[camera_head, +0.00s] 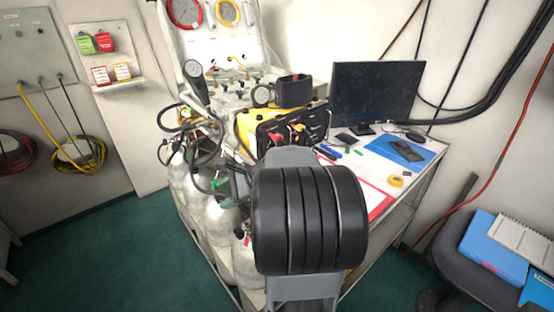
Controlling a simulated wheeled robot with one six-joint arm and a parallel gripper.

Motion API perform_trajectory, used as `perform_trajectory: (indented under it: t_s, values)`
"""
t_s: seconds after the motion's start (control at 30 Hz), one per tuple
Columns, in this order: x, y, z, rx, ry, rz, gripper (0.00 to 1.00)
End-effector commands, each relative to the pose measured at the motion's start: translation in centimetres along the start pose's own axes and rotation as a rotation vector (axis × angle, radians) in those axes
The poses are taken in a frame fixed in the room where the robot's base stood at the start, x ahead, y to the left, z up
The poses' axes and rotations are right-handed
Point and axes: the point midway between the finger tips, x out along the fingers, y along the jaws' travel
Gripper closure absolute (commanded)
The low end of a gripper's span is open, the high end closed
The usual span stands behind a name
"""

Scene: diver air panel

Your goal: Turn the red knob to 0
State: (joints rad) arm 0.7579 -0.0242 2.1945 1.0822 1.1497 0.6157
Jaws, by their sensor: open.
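A yellow and black air panel case (245,124) stands on the white table near the middle of the view. Small red parts (278,137) show on its dark front panel. One of them may be the red knob, but they are too small for me to tell its setting or any 0 mark. My arm's large black joint fills the lower middle and hides part of the table below the case. My gripper does not show in this view.
Silver gas cylinders (217,225) stand left of the table. An open white gauge case (212,40) is behind the panel. Green floor is clear at left.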

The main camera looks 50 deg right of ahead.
Motion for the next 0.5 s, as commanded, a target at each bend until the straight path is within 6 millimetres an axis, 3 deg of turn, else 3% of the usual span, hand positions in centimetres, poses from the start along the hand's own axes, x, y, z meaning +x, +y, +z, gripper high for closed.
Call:
perform_trajectory:
  t_s: [0.03,0.2,0.33,0.5]
  values:
    - [-1.1,-1.9,-3.9,0.188,-0.051,-0.125,0.49]
    - [-7.5,-6.8,-12.6,0.644,-0.267,-0.489,0.49]
    - [-12.1,-8.0,-17.7,0.835,-0.406,-0.687,0.49]
    - [-15.3,-8.5,-20.7,0.937,-0.508,-0.813,0.49]
